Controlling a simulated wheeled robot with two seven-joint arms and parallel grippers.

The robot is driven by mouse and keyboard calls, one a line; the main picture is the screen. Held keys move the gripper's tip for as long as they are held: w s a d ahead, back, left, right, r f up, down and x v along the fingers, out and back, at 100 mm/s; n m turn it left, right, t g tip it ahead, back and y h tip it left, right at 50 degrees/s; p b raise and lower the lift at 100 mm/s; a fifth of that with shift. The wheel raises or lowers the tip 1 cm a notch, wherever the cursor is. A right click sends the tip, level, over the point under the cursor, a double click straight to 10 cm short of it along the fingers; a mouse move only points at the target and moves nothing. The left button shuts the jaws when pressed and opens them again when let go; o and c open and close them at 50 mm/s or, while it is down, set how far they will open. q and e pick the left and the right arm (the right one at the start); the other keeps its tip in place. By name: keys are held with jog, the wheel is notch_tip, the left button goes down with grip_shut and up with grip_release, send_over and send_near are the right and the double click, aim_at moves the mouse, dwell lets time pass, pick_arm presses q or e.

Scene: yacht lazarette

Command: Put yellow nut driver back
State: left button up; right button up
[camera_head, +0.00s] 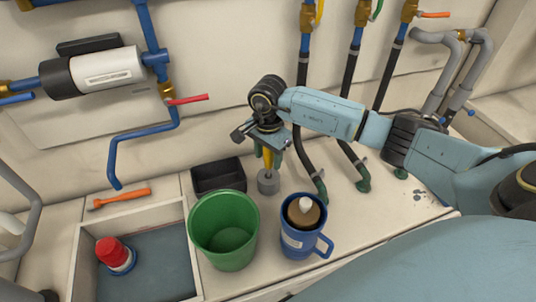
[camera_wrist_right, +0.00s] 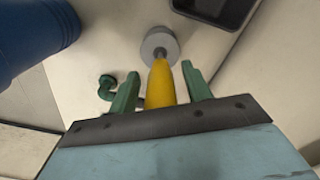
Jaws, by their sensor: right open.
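The yellow nut driver (camera_head: 267,159) stands upright with its lower end in a small grey round holder (camera_head: 268,184) on the counter. In the right wrist view its yellow handle (camera_wrist_right: 160,88) points toward my palm, and the grey holder (camera_wrist_right: 158,41) shows at its far end. My right gripper (camera_head: 268,147) comes down from above over the handle. It is open, and in the right wrist view its green fingers (camera_wrist_right: 161,84) stand on either side of the handle with gaps visible. My left gripper is out of view.
A black bin (camera_head: 217,176), a green bucket (camera_head: 223,232) and a blue mug (camera_head: 304,227) with something inside stand close around the holder. A recessed tray (camera_head: 150,272) holds a red-topped item (camera_head: 113,254). An orange tool (camera_head: 121,198) lies behind it. Hoses and pipes line the wall.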

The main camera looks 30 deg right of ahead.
notch_tip(320, 180, up, 12)
jog(key=shift+r+p, duration=0.15)
jog(key=shift+p, duration=0.2)
